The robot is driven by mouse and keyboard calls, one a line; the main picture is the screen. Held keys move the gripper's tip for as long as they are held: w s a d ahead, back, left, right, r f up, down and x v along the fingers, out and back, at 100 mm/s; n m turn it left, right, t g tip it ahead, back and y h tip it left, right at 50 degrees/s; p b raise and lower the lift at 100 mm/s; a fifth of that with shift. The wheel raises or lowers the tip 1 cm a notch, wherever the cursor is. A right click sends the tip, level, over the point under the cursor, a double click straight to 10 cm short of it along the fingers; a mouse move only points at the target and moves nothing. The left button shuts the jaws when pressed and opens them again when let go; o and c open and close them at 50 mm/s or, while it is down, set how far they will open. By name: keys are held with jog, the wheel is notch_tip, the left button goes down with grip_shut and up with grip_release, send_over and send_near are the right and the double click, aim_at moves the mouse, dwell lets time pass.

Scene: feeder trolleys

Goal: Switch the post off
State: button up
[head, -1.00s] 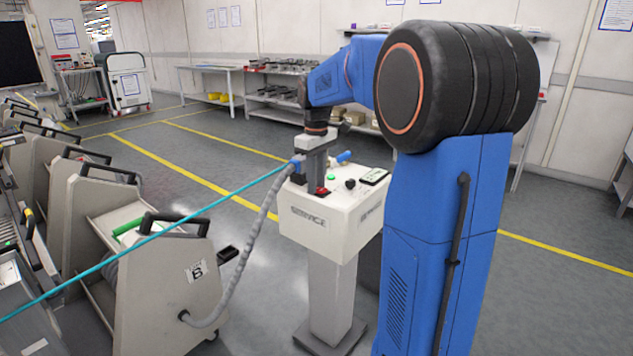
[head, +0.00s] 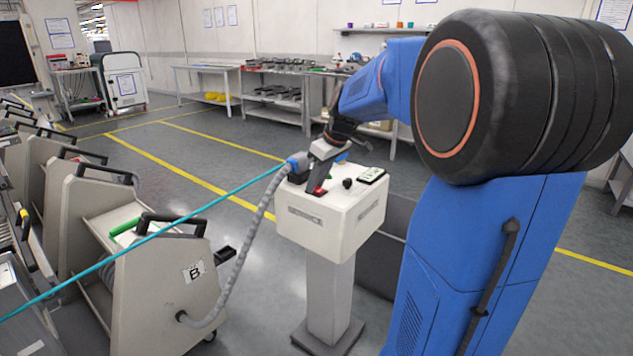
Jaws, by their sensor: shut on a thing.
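The post is a white box (head: 345,222) with a labelled front on a grey column (head: 330,290). A red switch (head: 319,190) sits on its top near the front left edge, mostly covered by my gripper. My gripper (head: 315,187) points down at a slant, with its fingertips shut at the red switch. A blue plug (head: 297,163) with a grey hose is at the box's left side. No green lamp shows; my gripper may hide it.
The grey hose (head: 247,245) runs from the plug to the trolley marked B (head: 190,285). A teal cable (head: 150,237) stretches across the left. More trolleys line the left edge. Benches (head: 285,110) stand at the back, with open floor before them.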

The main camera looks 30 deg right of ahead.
jog(key=o, duration=1.1)
jog(key=shift+c, duration=0.2)
jog(key=v, duration=1.7)
jog(key=shift+r, duration=0.25)
jog(key=s+a+f+m+h, duration=0.1)
jog(key=s+a+f+m, duration=0.1)
jog(key=s+a+f, duration=1)
jog(key=s+a+f+m, duration=0.2)
jog(key=s+a+f, duration=0.4)
jog(key=s+f, duration=0.5)
jog(key=shift+a+f+h, duration=0.2)
jog(key=shift+f+h, duration=0.1)
jog(key=shift+f, duration=0.15)
